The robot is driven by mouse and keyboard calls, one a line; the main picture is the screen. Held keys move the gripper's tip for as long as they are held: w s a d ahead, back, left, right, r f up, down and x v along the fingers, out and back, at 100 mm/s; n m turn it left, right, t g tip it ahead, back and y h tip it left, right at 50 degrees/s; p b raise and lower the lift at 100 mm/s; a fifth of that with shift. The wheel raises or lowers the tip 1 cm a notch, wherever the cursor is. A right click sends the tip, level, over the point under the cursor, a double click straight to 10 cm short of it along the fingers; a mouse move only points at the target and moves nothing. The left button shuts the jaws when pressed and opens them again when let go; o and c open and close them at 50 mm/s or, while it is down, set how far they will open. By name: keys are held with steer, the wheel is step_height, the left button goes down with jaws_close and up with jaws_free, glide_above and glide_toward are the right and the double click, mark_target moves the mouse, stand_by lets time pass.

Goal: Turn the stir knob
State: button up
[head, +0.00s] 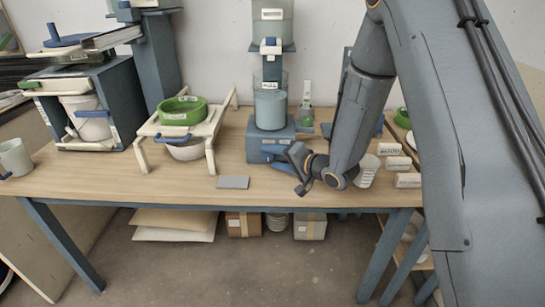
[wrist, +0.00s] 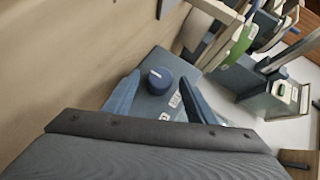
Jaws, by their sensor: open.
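The stir knob (wrist: 160,80) is a round dark blue knob with a small white mark on top, in the wrist view. It sits on a blue-grey mixer base (wrist: 153,103), which also shows in the head view (head: 258,143) under a clear container (head: 270,108). My gripper (wrist: 159,78) is open, its two blue fingers on either side of the knob in the picture. I cannot tell whether they reach down around it or touch it. In the head view my gripper (head: 281,162) is low at the base's front right, and the knob cannot be made out clearly there.
A white stand with a green ring (head: 183,110) and a white bowl (head: 186,150) is left of the base. A grey plate (head: 233,182) lies in front. A white cup (head: 367,171) and labelled white blocks (head: 398,163) stand to the right, close to my arm.

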steer(key=shift+w+a+f, duration=0.15)
steer(key=shift+w+a, duration=0.15)
steer(key=shift+c, duration=0.5)
steer(key=c, duration=0.9)
steer(key=shift+c, duration=0.2)
